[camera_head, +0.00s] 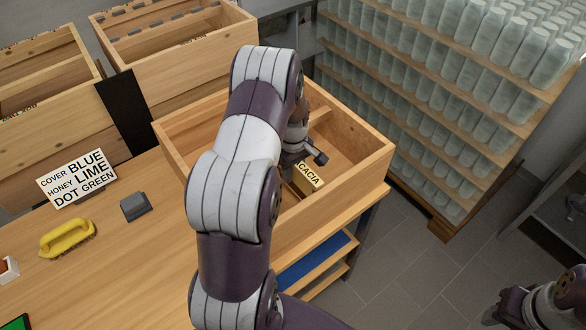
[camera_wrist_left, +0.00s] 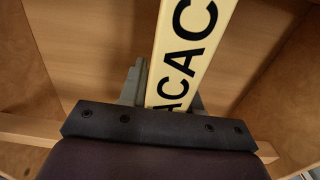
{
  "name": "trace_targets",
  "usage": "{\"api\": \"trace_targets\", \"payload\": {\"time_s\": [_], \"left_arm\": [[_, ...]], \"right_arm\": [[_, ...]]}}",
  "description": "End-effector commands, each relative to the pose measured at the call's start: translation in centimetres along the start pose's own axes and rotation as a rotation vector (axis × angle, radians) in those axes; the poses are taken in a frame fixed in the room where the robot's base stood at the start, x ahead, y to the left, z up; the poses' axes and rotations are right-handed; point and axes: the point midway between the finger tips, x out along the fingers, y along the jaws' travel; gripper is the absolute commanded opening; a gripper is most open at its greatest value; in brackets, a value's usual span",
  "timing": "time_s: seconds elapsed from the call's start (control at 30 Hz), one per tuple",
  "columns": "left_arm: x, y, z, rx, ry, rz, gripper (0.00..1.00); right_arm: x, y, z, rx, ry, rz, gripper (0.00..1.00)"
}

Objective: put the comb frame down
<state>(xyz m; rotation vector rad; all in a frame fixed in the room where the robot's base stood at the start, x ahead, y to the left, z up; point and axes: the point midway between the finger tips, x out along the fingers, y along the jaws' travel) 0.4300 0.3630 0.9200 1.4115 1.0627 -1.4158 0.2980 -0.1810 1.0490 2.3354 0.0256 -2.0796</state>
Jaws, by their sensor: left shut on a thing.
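The comb frame (camera_head: 307,177) is a pale wooden bar with black lettering, of which "CACIA" shows in the head view. In the left wrist view the frame (camera_wrist_left: 186,42) runs up from between the fingers, lettered "ACAC". My left gripper (camera_wrist_left: 165,92) is shut on it. In the head view my left gripper (camera_head: 301,163) is down inside an open wooden box (camera_head: 358,129), partly behind my arm. I cannot tell whether the frame touches the box floor. My right gripper (camera_head: 508,308) is low at the right, far from the box, its fingers unclear.
On the bench (camera_head: 130,265) are a sign (camera_head: 77,178) with colour words, a yellow-handled brush (camera_head: 68,238) and a grey block (camera_head: 135,206). More wooden boxes (camera_head: 180,60) stand behind. A rack of jars (camera_head: 440,110) is at the right. Floor is clear between bench and right arm.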

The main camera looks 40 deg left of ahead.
Motion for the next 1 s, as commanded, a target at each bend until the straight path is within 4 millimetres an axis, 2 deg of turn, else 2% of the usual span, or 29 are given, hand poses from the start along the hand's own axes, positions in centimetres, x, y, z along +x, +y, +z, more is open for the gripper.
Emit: {"api": "trace_targets", "payload": {"time_s": [0.37,0.4,0.47,0.77,0.87,0.93,1.0], "left_arm": [[1.0,0.1,0.0,0.0,0.001,0.001,0.0],[1.0,0.0,0.0,0.0,0.0,0.0,0.39],[1.0,0.0,0.0,0.0,0.0,0.0,0.58],[0.7,0.0,0.0,0.0,0.0,0.0,0.58],[-0.7,0.0,0.0,0.0,0.001,0.001,0.58],[-1.8,0.1,-0.1,0.0,0.003,0.004,0.58],[-3.8,0.1,-0.1,0.0,0.005,0.005,0.58]], "right_arm": [[0.6,0.0,0.1,0.0,0.0,0.0,0.43],[0.5,0.0,0.1,0.0,0.0,0.0,0.43],[0.5,0.0,0.1,0.0,0.0,0.0,0.43],[0.3,0.0,0.0,0.0,0.0,0.0,0.43],[-0.3,0.0,-0.1,0.0,0.0,0.0,0.43],[0.5,0.0,0.1,0.0,0.0,0.0,0.43],[0.8,0.0,0.1,0.0,0.0,0.0,0.43]]}}
